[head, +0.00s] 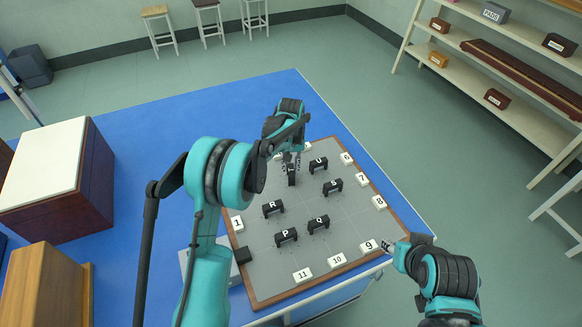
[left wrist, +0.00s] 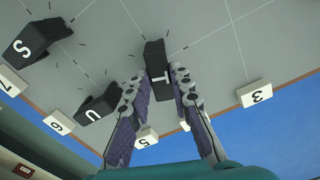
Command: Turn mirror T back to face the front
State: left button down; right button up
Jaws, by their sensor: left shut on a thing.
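Mirror T (left wrist: 156,58) is a black block with a white letter T, standing on the grey board (head: 262,268). In the left wrist view it sits between the two fingers of my left gripper (left wrist: 157,82), which is shut on it. In the head view mirror T (head: 291,178) shows only partly below my left gripper (head: 291,160), whose hand covers the spot from above. My right gripper (head: 387,247) is beside the board's right edge near the 9 tag, away from the mirrors; its fingers are too small to judge.
Mirrors U (head: 318,166), S (head: 332,187), R (head: 272,209), Q (head: 318,223) and P (head: 286,237) stand near mirror T. White numbered tags, such as 9 (head: 369,247) and 3 (left wrist: 255,94), line the edge. A white-topped box (head: 45,165) stands left on the blue table.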

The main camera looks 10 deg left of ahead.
aim_at(291, 170)
pick_arm(q)
jog(key=m, duration=1.4)
jog(key=shift+p, duration=0.4)
jog(key=shift+m, duration=0.3)
jog(key=c, duration=1.4)
grip_release()
jog(key=shift+o, duration=0.2)
notch_tip(291, 170, up, 12)
